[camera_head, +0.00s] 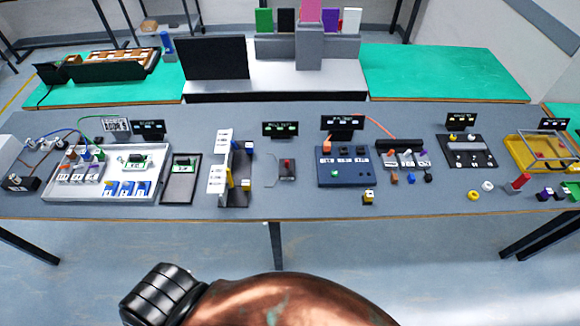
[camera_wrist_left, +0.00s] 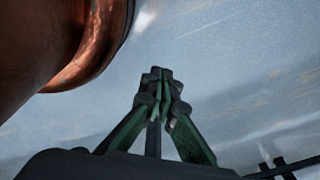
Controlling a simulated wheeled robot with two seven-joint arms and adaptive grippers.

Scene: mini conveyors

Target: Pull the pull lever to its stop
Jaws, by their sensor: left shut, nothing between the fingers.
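A small dark block with a red part on top (camera_head: 287,166) stands near the middle of the long grey table in the head view. It may be the pull lever, but it is too small to tell for sure. A thin bent outline lies just left of it, and a small dark sign (camera_head: 280,129) with green marks stands behind it. My left gripper (camera_wrist_left: 158,76) shows only in the left wrist view. Its green and black fingers meet at the tips, empty, with blurred grey-blue floor behind and no task object near. My right gripper is in neither view.
The grey table (camera_head: 420,208) holds other stations: a white tray (camera_head: 60,193), an upright black and white stand (camera_head: 235,200), a blue box (camera_head: 345,179) and a yellow bin (camera_head: 520,158). Loose rings and blocks lie at the right. The front strip near the middle is mostly clear.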

